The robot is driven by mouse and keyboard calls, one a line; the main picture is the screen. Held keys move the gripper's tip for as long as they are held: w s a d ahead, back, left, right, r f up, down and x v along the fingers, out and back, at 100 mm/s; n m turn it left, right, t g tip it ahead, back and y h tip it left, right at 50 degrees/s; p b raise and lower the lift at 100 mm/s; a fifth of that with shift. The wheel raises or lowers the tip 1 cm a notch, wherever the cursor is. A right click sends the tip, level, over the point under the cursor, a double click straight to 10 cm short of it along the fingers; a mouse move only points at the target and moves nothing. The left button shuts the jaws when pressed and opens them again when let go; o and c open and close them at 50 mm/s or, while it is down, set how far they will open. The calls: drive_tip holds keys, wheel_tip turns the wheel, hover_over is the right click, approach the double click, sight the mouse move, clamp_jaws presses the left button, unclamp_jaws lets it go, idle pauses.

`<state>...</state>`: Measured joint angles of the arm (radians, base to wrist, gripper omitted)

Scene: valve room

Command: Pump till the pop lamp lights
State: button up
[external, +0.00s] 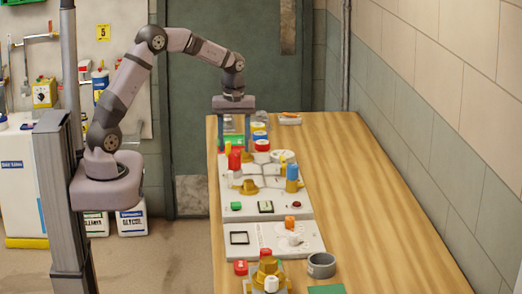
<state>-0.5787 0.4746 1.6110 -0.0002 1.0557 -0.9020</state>
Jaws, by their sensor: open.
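My gripper (235,143) is open and points down over the far part of a white panel (300,206) on the wooden table. Its fingers reach down among small coloured parts, and I cannot tell if they touch any. A brass part (248,187) and a blue cylinder (292,178) are on the panel. I cannot tell which part is the pump or the pop lamp.
The table's right side (375,210) is clear, up to the wall.

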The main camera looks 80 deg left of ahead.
sight(234, 154)
drive_tip(key=shift+r, duration=1.25)
drive_tip(key=shift+w+a+f+h+p, duration=0.1)
drive_tip(key=shift+a+f+h+p, duration=0.05)
drive_tip(key=shift+a+h+p, duration=0.95)
drive_tip(key=shift+a+f+h+p, duration=0.1)
drive_tip(key=shift+a+h+p, duration=0.1)
drive_tip(key=shift+h, duration=0.4)
drive_tip(key=shift+a+f+h+p, duration=0.1)
drive_tip(key=shift+a+h+p, duration=0.1)
drive_tip(key=shift+h, duration=0.4)
drive_tip(key=shift+d, duration=0.1)
drive_tip(key=shift+p+x, duration=1.25)
drive_tip(key=shift+x, duration=2.4)
